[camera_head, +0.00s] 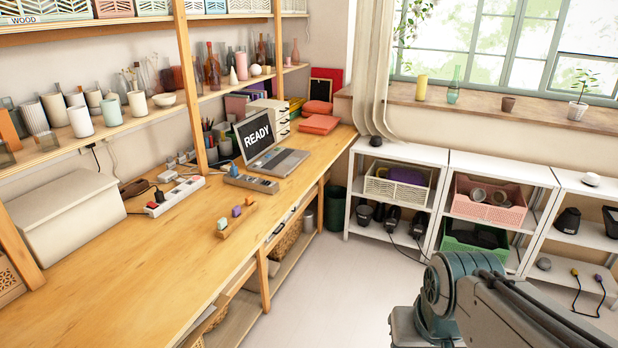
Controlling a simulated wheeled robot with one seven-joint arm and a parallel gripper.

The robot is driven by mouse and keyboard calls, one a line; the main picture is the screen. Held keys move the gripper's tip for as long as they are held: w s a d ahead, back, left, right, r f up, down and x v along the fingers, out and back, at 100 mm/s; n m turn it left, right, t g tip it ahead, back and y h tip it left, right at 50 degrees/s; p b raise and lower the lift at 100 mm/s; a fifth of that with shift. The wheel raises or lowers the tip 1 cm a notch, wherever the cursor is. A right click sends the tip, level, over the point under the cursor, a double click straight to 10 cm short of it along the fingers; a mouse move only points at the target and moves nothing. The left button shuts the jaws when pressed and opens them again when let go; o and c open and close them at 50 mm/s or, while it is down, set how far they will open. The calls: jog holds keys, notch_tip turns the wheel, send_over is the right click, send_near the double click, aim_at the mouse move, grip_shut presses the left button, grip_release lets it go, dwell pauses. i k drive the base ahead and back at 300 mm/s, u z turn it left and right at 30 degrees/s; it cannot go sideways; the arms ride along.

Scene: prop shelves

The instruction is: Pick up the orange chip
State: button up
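A small wooden holder (233,229) lies on the wooden desk, near its front edge. A small orange piece (249,201), which looks like the orange chip, stands at the holder's far end. A purple piece (237,211) is in the middle and a green piece (222,223) at the near end. They are too small to make out in detail. My arm shows at the lower right, over the floor and well apart from the desk. My gripper's fingers are not in view.
The desk (135,270) is bare in front of the holder. A power strip (175,196), a grey device (250,183) and a laptop (270,145) reading READY lie behind it. A white box (67,215) stands at left. White shelves (400,153) with crates line the window wall. Floor between is clear.

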aim_at(249, 199)
jog(key=z, duration=0.15)
jog(key=i, duration=1.6)
jog(key=u, duration=1.1)
jog(key=i, duration=1)
jog(key=u, duration=0.75)
